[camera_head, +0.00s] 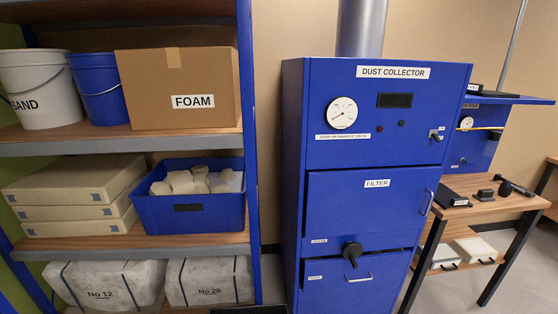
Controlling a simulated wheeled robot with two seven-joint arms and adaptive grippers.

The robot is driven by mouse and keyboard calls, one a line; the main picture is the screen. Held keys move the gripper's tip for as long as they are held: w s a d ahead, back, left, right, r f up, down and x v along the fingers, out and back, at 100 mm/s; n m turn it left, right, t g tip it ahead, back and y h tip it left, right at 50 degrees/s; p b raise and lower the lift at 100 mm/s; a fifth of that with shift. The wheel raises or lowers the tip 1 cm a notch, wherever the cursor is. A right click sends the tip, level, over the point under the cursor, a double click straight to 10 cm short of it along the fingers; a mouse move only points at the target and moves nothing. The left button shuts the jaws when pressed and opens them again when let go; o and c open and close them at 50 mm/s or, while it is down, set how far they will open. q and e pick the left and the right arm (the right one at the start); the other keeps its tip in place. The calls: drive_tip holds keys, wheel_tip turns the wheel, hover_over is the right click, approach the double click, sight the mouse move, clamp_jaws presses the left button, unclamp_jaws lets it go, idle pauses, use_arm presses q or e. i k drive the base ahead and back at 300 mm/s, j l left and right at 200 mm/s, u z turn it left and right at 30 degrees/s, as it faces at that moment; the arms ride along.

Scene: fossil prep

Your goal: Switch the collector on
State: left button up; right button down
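The dust collector (350,165) is a tall blue cabinet in the middle of the head view, labelled DUST COLLECTOR, with a grey duct rising from its top. Its upper panel has a round white gauge (342,113), a dark display (395,100) that looks blank, and two small dark knobs or lamps (389,127). A dark switch handle (436,136) sits at the panel's right edge beside small labels too small to read. Below are a closed FILTER door (365,210) with a handle and a black knob (352,251) above a drawer. Neither of my grippers is in view.
On the left, a shelf rack (120,143) holds buckets, a FOAM box (180,88), slabs, a blue bin (190,210) and wrapped blocks. On the right, a wooden workbench (490,200) carries dark tools. Grey floor shows between the cabinet and bench.

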sight(438, 140)
drive_tip(key=z, duration=1.3)
drive_tip(key=l+z, duration=0.4)
drive_tip(key=i+j, duration=0.05)
drive_tip(key=j, duration=0.05)
